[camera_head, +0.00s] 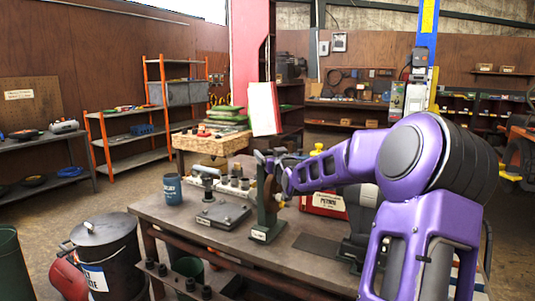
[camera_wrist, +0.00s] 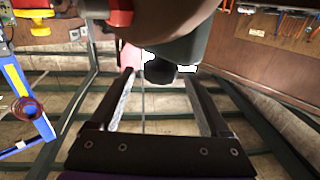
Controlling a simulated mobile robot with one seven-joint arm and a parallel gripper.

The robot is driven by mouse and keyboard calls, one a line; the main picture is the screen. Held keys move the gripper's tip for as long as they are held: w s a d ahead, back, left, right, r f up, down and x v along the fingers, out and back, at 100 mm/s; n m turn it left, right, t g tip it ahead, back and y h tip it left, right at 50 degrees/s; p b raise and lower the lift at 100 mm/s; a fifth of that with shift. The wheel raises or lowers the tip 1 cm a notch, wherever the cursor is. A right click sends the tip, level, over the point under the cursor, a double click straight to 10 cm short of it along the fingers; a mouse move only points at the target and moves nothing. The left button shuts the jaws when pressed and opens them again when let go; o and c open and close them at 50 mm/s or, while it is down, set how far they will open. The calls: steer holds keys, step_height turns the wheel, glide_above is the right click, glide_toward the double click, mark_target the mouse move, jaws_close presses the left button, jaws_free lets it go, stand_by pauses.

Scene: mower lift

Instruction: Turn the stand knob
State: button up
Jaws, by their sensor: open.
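The green stand (camera_head: 264,218) is upright on the workbench in the head view, with a label on its foot and a brown disc-like part at its post. My purple arm reaches in from the right, and my gripper (camera_head: 282,172) is close to the stand's upper part and partly hides it. In the wrist view my gripper (camera_wrist: 158,76) is open, with its two fingers apart. A dark grey-green body with a small dark knob-like end (camera_wrist: 160,72) lies beyond and between the fingertips. I cannot tell whether the fingers touch it.
A dark bin (camera_head: 105,255) stands at the front left. An orange-framed shelf (camera_head: 130,137) is behind.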

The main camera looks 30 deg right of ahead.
steer(key=shift+x, duration=1.2)
jaws_close()
